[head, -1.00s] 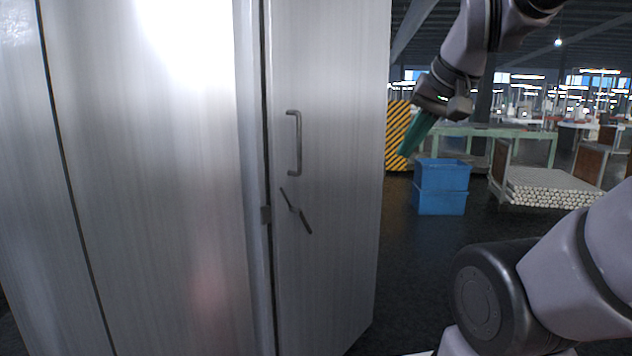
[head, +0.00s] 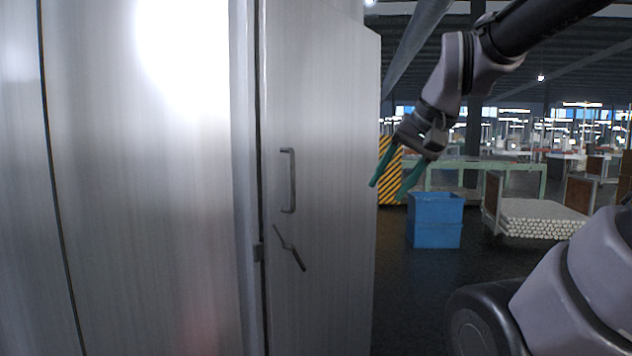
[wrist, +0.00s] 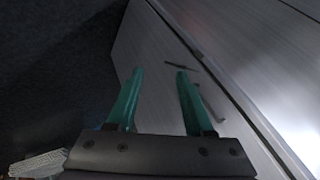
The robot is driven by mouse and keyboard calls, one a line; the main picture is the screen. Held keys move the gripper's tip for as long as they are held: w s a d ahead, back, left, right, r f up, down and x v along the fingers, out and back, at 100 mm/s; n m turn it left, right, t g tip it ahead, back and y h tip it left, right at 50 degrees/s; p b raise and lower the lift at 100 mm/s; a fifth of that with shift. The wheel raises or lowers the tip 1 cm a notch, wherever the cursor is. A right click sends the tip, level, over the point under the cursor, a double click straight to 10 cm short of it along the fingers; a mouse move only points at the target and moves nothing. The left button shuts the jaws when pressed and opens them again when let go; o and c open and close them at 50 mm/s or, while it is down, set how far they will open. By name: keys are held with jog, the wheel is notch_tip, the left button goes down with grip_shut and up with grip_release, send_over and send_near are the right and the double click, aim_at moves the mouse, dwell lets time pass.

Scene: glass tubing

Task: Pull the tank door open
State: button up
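The tank door (head: 325,110) is a tall brushed-metal panel in the middle of the head view, and it also fills much of the wrist view (wrist: 150,50). It carries a vertical bar handle (head: 291,180) with a slanted dark lever (head: 290,248) below it. The lever shows in the wrist view (wrist: 181,65), and the handle (wrist: 212,101) is partly hidden behind my right finger. My gripper (head: 388,190) is open and empty, right of the door's free edge in the head view. Its two green fingers (wrist: 158,72) point toward the door, apart from the handle.
The metal tank body (head: 150,200) stands to the left of the door. Dark floor (head: 410,290) is clear beside the door.

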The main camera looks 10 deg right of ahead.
jog(key=w+a+m+g+y, duration=0.2)
jog(key=w+a+m+y, duration=0.3)
jog(key=w, duration=0.2)
jog(key=m+t+y, duration=0.6)
jog(key=m+t, duration=0.1)
jog(key=m, duration=0.8)
send_near(292, 161)
jog(key=w, duration=0.1)
jog(key=x, duration=0.9)
jog(key=shift+w+a+f, duration=0.1)
jog(key=shift+w+a, duration=0.2)
grip_shut()
